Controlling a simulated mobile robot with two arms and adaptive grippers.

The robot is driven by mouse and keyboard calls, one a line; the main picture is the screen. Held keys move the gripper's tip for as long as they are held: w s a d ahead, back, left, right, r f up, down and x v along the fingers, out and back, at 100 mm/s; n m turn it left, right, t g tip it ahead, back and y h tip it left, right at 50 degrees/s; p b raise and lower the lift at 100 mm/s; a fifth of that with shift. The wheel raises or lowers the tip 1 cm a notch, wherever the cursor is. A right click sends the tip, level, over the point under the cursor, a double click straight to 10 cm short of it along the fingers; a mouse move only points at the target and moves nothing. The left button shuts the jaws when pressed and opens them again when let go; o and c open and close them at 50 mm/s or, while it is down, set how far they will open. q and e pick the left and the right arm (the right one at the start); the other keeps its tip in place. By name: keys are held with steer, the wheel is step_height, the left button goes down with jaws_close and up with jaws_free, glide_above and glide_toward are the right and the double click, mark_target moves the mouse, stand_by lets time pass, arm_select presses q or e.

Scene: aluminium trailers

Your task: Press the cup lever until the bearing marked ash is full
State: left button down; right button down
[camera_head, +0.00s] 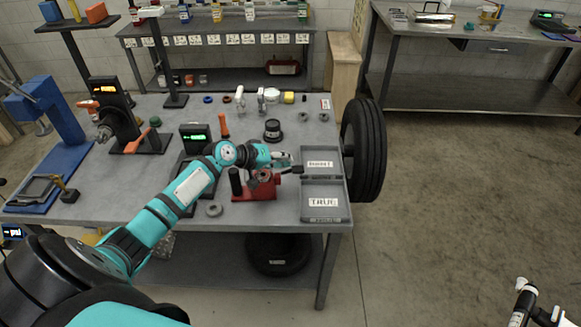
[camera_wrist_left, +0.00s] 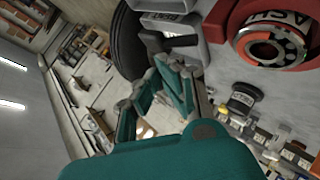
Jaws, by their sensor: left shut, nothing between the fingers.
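The red bearing packer (camera_head: 255,187) stands near the table's front edge, with a black knob on its left. In the left wrist view its red cup (camera_wrist_left: 242,24) bears the mark ASH and holds a bearing (camera_wrist_left: 270,46) with an orange-red ring and dark gaps; I cannot tell how full it is. A dark lever handle (camera_head: 291,169) sticks out to the right of the packer and shows in the left wrist view (camera_wrist_left: 165,43). My left gripper (camera_head: 286,159) is shut and empty, close beside the handle; I cannot tell whether they touch.
Two grey trays, one marked TRUE (camera_head: 324,216) and another behind it (camera_head: 322,148), lie right of the packer. A tyre (camera_head: 364,150) stands at the table's right end. A loose ring (camera_head: 214,210) lies front left. A black-lidded jar (camera_head: 272,130) stands behind the gripper.

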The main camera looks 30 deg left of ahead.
mark_target(280, 173)
arm_select(q)
steer(key=shift+r, duration=0.3)
steer(key=r+p, duration=0.2)
steer(key=r, duration=0.1)
steer(key=a+r+p, duration=0.1)
steer(key=shift+s+a+r+p, duration=0.1)
steer(key=shift+s+r+p, duration=0.2)
steer(key=shift+s+r, duration=0.1)
stand_by(0.5)
steer(key=s+d+f+m+y+b, duration=0.1)
steer(key=d+f+m+y+b, duration=0.3)
steer(key=d+f, duration=0.65)
steer(key=s+r+n+y+b, duration=0.2)
steer(key=r+y+b, duration=0.1)
steer(key=r+y, duration=0.2)
steer(key=s+d+r+n+t+y+b, duration=0.1)
steer(key=s+r+n+y+b, duration=0.1)
steer(key=r+y, duration=0.3)
steer(key=shift+s+d+r+n+t+b, duration=0.2)
steer(key=shift+s+r+n+t+b, duration=0.15)
steer(key=shift+r+b, duration=0.4)
